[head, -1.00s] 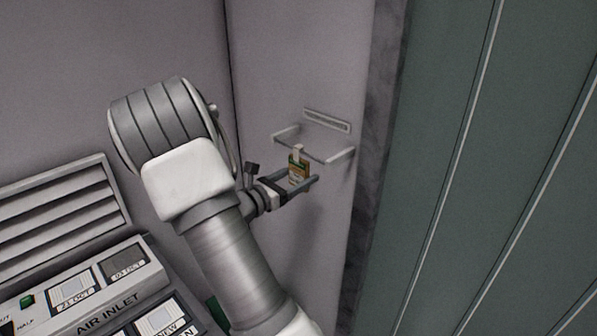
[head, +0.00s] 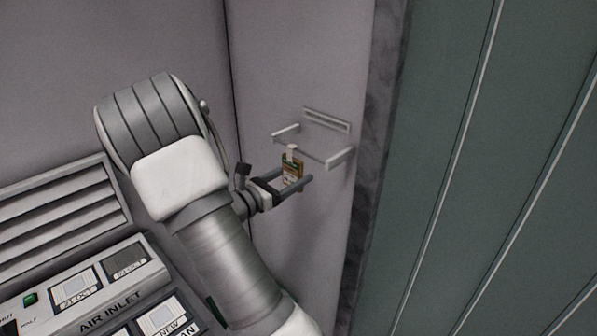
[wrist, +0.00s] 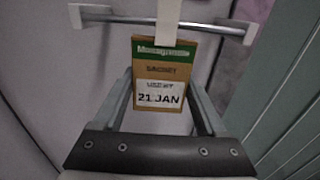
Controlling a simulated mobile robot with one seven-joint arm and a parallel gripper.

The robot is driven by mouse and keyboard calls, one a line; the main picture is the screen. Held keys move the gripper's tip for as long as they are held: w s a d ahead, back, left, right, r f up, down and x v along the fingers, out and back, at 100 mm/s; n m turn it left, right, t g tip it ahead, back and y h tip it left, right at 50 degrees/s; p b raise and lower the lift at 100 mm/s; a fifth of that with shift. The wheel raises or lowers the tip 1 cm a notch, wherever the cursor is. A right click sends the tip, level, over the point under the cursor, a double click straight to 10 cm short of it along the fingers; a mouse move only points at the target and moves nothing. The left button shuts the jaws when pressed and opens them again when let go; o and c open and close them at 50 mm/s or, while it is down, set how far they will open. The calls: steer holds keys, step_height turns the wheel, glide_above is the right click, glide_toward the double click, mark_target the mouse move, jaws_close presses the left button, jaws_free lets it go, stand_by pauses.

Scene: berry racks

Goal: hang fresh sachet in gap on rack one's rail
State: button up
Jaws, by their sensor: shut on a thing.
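My gripper (head: 291,181) is shut on the sachet (head: 291,172), a brown packet with a green band and a pale hook strip on top. In the wrist view the sachet (wrist: 160,88) hangs upright between the fingers, and its white label reads "21 JAN". The rail (head: 311,156) is a thin bar between two pale brackets on the wall. In the wrist view the white strip crosses in front of the rail (wrist: 215,27) near its middle. I cannot tell whether the strip touches or hooks over it. No other sachet shows on the rail.
A slotted plate (head: 326,120) is on the wall behind the rail. A dark green ribbed panel (head: 490,180) stands to the right, past a grey edge strip. At lower left is a console marked "AIR INLET" (head: 110,313) with dated cards, below louvres (head: 55,210).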

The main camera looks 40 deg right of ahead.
steer(key=a+p, duration=0.1)
steer(key=a, duration=0.6)
steer(key=shift+s, duration=0.25)
stand_by(0.4)
stand_by(0.4)
steer(key=w+a+f+n+t+y, duration=0.1)
steer(key=a+f+n+t+y, duration=0.2)
steer(key=a, duration=0.4)
steer(key=w+a+f+n+t+y, duration=0.1)
steer(key=a+f+n+t+y, duration=0.2)
steer(key=a, duration=0.5)
steer(key=w+a+f+n+t+y, duration=0.2)
steer(key=a+f+n+t, duration=0.3)
steer(key=a+t, duration=0.3)
steer(key=shift+f+n+t+y, duration=0.3)
steer(key=shift+f+y, duration=0.15)
steer(key=shift+y, duration=0.35)
